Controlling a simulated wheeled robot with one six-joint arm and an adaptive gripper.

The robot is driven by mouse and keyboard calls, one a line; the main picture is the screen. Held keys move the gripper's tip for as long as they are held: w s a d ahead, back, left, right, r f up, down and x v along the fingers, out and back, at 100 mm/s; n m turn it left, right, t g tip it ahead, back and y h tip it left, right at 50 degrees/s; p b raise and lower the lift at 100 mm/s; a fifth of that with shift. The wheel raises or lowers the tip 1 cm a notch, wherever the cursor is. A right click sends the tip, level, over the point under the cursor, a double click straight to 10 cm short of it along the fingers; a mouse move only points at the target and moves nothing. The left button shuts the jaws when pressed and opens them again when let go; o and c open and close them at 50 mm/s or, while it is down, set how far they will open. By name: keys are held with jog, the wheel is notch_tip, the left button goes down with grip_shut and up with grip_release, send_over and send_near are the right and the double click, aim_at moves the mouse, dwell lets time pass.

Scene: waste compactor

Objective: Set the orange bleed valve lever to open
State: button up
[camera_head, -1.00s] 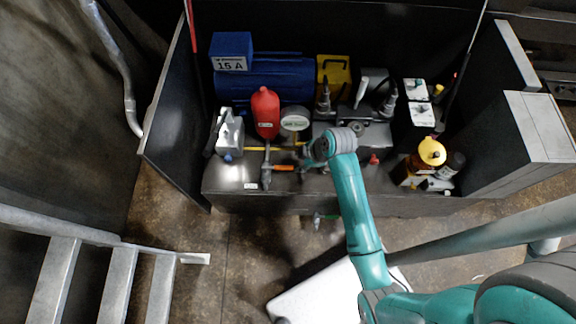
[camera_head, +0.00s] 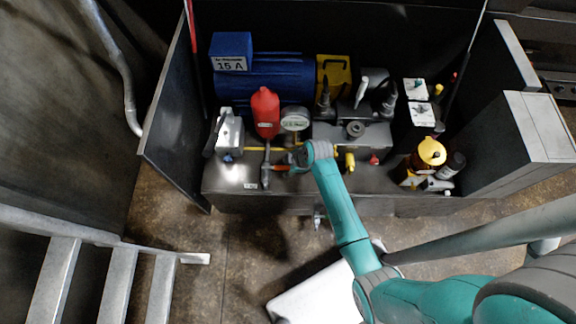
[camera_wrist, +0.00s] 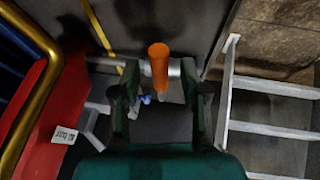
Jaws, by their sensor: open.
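The orange bleed valve lever (camera_head: 282,168) lies sideways, to the right of a grey upright pipe fitting (camera_head: 266,175), below the pressure gauge. In the wrist view the orange lever (camera_wrist: 158,66) shows as a round-ended handle between the two fingers. My gripper (camera_wrist: 160,92) is open, with one finger on each side of the lever. I cannot tell whether either finger touches it. In the head view my wrist hides most of the gripper and the right end of the lever.
A red bottle (camera_head: 265,112) and a round gauge (camera_head: 295,121) stand behind the valve. A blue motor (camera_head: 270,82) is further back. A yellow-capped container (camera_head: 431,152) stands at the right. Dark panels (camera_head: 178,110) wall both sides.

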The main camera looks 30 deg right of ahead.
grip_shut()
jog(key=shift+s+a, duration=0.1)
dwell(0.3)
jog(key=s+a+m+g+h, duration=0.1)
jog(key=s+a+m+h, duration=0.1)
jog(key=a+m+h, duration=0.4)
jog(key=shift+s+a+m+h, duration=0.35)
jog(key=shift+a+m, duration=2.3)
jog(key=shift+m, duration=3.05)
jog(key=shift+w, duration=0.1)
